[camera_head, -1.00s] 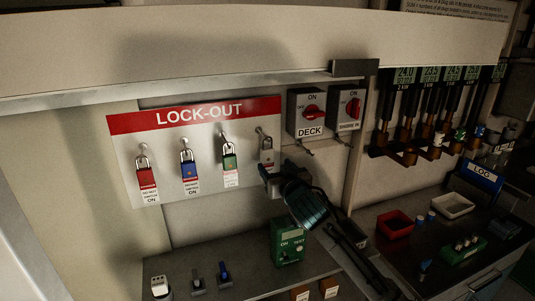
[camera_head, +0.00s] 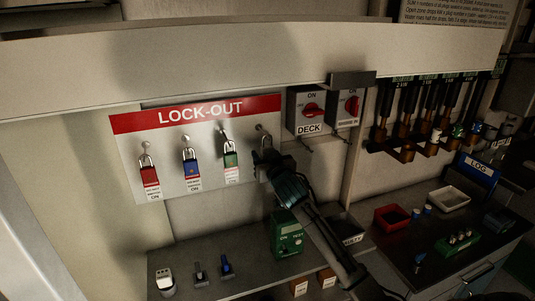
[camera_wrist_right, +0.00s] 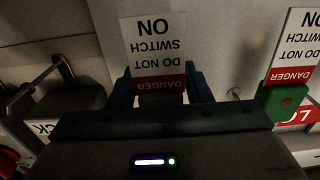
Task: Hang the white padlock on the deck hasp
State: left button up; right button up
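My right gripper (camera_head: 268,168) is at this padlock, coming from below right. In the right wrist view, its blue fingers (camera_wrist_right: 160,92) stand on both sides of the padlock's dark lower part, below an upside-down danger tag (camera_wrist_right: 155,45). My left gripper is out of view.
Red (camera_head: 149,177), blue (camera_head: 191,169) and green (camera_head: 230,160) padlocks hang left on the lock-out board (camera_head: 125,150). A second switch box (camera_head: 346,106) is beside DECK. A green tester (camera_head: 287,235) stands on the shelf below.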

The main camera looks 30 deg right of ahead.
jog(key=c, duration=0.7)
jog(key=shift+o, duration=0.2)
jog(key=r+b+v, duration=0.1)
jog(key=b+v, duration=0.6)
jog(key=v, duration=1.1)
jog(key=shift+r, duration=0.35)
